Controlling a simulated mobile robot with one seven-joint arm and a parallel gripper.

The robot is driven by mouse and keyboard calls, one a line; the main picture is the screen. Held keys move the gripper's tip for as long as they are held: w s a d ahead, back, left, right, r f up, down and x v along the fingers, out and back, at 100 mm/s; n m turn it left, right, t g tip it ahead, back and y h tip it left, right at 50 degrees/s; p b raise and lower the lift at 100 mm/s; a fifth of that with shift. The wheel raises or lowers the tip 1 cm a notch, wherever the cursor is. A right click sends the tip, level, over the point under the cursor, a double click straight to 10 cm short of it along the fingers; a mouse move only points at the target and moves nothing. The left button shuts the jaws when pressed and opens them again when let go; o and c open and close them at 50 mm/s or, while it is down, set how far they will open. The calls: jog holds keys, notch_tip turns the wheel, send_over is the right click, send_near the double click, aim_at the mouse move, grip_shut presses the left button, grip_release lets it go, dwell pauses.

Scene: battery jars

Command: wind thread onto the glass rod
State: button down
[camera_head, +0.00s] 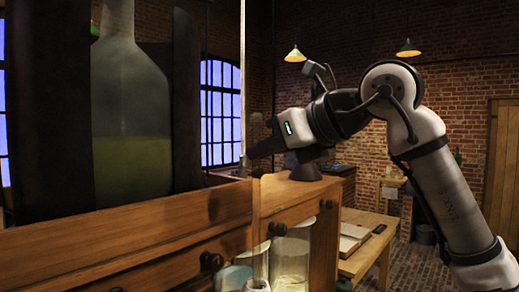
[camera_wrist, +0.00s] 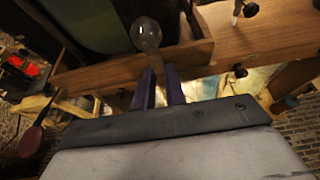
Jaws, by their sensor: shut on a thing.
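My gripper (camera_head: 251,154) reaches left over the wooden cabinet, with its dark jaws shut at a slim upright piece (camera_head: 243,90) that looks like the glass rod. This piece runs up out of the top of the head view. The grip itself is small and dark. I cannot make out any thread.
A large glass bottle (camera_head: 131,105) with yellow-green liquid stands at left between dark uprights, behind the wooden cabinet front (camera_head: 120,235). Glass jars (camera_head: 290,262) stand below the cabinet's right part. A dark conical thing (camera_head: 305,172) stands on the cabinet top. A low table (camera_head: 372,250) is at right.

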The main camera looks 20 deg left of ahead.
jog(key=s+d, duration=0.4)
jog(key=d, duration=0.7)
jog(key=s+d, duration=0.4)
jog(key=d, duration=0.7)
jog(key=shift+d, duration=0.15)
